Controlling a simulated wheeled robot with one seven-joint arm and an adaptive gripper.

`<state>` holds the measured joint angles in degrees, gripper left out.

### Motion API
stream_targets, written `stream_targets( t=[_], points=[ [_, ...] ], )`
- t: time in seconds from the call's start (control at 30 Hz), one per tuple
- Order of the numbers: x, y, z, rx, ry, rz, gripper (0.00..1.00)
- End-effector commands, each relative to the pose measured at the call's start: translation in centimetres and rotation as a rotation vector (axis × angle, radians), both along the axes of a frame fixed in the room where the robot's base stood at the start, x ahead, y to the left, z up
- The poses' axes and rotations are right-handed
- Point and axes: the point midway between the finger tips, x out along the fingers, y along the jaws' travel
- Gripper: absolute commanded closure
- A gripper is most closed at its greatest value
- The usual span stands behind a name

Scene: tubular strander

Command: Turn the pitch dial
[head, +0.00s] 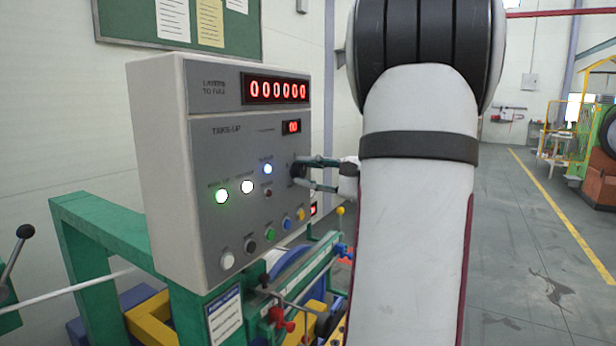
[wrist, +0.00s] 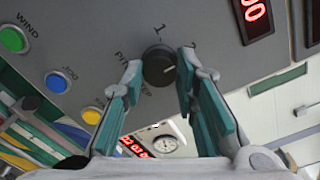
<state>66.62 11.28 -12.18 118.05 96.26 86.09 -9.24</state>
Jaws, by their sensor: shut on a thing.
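The pitch dial (wrist: 158,66) is a round black knob on the grey panel, with the number 1 printed above it and lettering partly hidden behind my finger. A pale pointer mark on the knob faces right, toward my right finger. My gripper (wrist: 160,72) has one green-padded finger on each side of the knob and is shut on it. In the head view the dial (head: 297,171) sits near the panel's right edge, and my gripper (head: 309,174) reaches it from the right. My arm hides part of that area.
The control box (head: 158,165) carries red number displays (head: 277,89), lit lamps and a row of coloured buttons (head: 269,235). Green machine framing (head: 90,235) stands below and left. The floor (head: 540,240) at right is open.

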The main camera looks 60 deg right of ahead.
Motion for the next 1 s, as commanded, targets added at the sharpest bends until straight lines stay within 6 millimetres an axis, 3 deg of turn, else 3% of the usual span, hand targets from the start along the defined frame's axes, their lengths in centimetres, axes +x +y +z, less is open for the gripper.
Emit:
stream_targets(
  t=[0.23, 0.27, 0.33, 0.73, 1.0],
  points=[
    [0.0, 0.1, -0.1, 0.002, 0.002, 0.002, 1.0],
    [0.0, 0.1, -0.1, 0.002, 0.002, 0.002, 0.66],
    [0.0, 0.1, -0.1, 0.002, 0.002, 0.002, 0.53],
    [-0.6, -0.1, 0.0, 0.002, 0.001, 0.0, 0.53],
    [-5.3, -0.5, -0.1, 0.001, 0.001, -0.004, 0.53]
  ],
)
